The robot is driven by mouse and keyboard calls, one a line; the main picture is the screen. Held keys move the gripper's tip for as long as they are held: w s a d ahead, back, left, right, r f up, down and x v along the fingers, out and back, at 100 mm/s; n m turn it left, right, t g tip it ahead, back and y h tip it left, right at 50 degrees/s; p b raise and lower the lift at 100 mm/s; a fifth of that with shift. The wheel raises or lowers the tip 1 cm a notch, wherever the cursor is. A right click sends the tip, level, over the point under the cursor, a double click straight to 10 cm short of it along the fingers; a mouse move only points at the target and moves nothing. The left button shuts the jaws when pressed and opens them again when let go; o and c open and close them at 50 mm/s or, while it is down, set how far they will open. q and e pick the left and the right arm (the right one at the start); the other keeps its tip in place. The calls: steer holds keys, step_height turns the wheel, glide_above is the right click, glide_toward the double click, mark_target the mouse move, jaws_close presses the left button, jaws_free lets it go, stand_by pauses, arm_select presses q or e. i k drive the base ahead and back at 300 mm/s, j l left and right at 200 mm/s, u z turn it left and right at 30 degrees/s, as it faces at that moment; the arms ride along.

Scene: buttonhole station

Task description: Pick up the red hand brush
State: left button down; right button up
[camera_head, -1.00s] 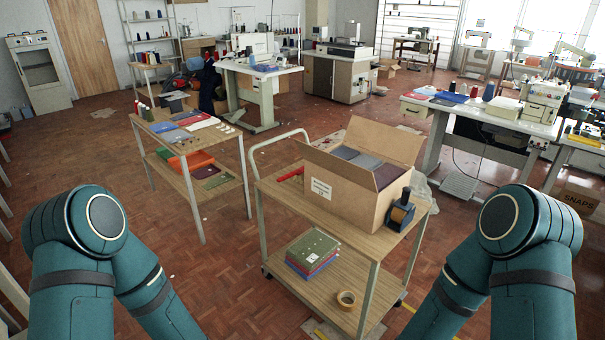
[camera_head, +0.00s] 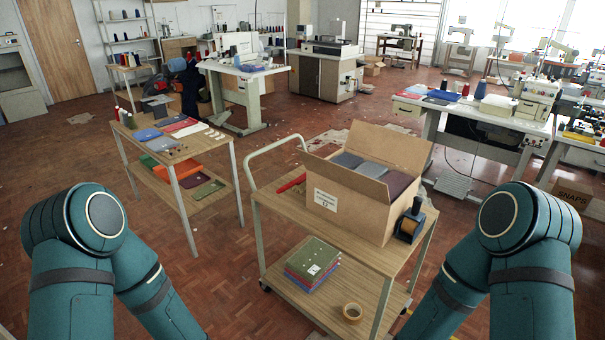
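A small red elongated item (camera_head: 291,183), which looks like the red hand brush, lies on the top shelf of the wooden trolley (camera_head: 285,205). It is left of the open cardboard box (camera_head: 345,205) and near the trolley's push handle. It is too small to make out bristles. My two teal arms show at the lower left and lower right, with the trolley between them. Both grippers are below the picture and out of view.
A tape dispenser (camera_head: 409,222) stands right of the box. A wooden side table (camera_head: 180,150) with fabrics stands left. Open floor lies between table and trolley.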

mark_target(301, 182)
steer(key=i+j+z, duration=0.1)
steer(key=i+j, duration=0.2)
steer(key=i+j+z, duration=0.15)
steer(key=j, duration=0.35)
steer(key=i+j+z, duration=0.1)
steer(key=i+j, duration=0.25)
steer(key=i+j+z, duration=0.1)
steer(key=i+j, duration=0.15)
steer(key=j, duration=0.35)
steer(key=i+j+z, duration=0.1)
steer(key=j, duration=0.35)
steer(key=i+j+z, duration=0.15)
steer(key=i+j, duration=0.15)
steer(key=j, duration=0.2)
steer(key=i+j+z, duration=0.1)
steer(key=j, duration=0.45)
steer(key=i+j+z, duration=0.1)
steer(key=i+j, duration=0.15)
steer(key=j, duration=0.3)
